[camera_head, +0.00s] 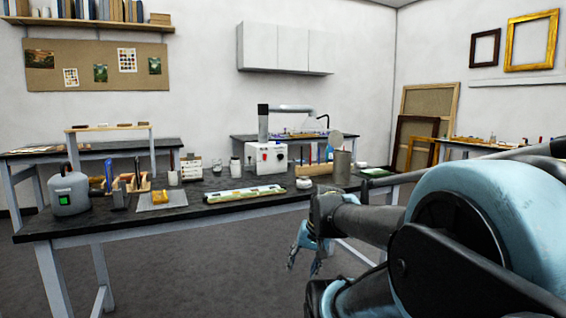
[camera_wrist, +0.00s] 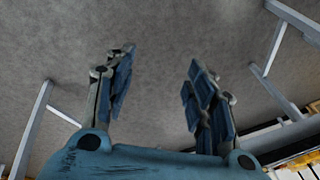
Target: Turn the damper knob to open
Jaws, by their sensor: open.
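A white box unit (camera_head: 266,158) with a dark upright column and a pale horizontal arm stands on the dark workbench (camera_head: 225,184). Small red and dark controls show on its front. A damper knob cannot be told apart at this size. My gripper (camera_head: 303,262) hangs in front of the bench's front edge, below the top, right of the picture's middle. It is apart from the unit. In the wrist view my gripper (camera_wrist: 155,85) has its two fingers spread, with only grey floor between them.
The bench also holds a grey canister (camera_head: 68,192), a tool rack (camera_head: 133,184), a pale tray with a yellow item (camera_head: 160,198), a long paint-marked strip (camera_head: 242,194) and a metal cylinder (camera_head: 342,167). Bench legs (camera_wrist: 285,90) show in the wrist view. The floor in front is clear.

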